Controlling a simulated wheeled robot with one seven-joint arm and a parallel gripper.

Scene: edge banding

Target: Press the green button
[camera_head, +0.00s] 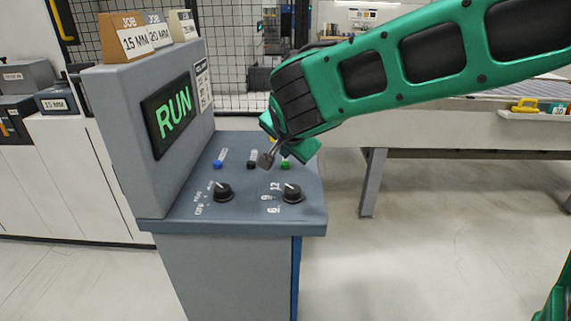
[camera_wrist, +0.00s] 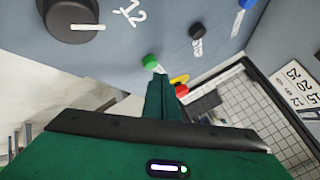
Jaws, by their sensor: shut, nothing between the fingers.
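The green button (camera_head: 285,165) is on the sloped top of the grey control console (camera_head: 250,215), just under my gripper and partly covered by it in the head view. In the wrist view the green button (camera_wrist: 150,61) shows clear, just beyond my fingertips. My gripper (camera_head: 300,151) is over the right back part of the panel; in the wrist view its green fingers (camera_wrist: 159,80) are together and empty, pointing toward the panel beside the button. Whether they touch it cannot be told.
A blue button (camera_head: 218,165), a black button (camera_head: 252,166) and two black knobs (camera_head: 292,193) are on the panel. Red (camera_wrist: 181,91) and yellow (camera_wrist: 180,79) parts show near my fingers. The upright screen (camera_head: 169,115) reads RUN. A conveyor table (camera_head: 440,135) stands behind.

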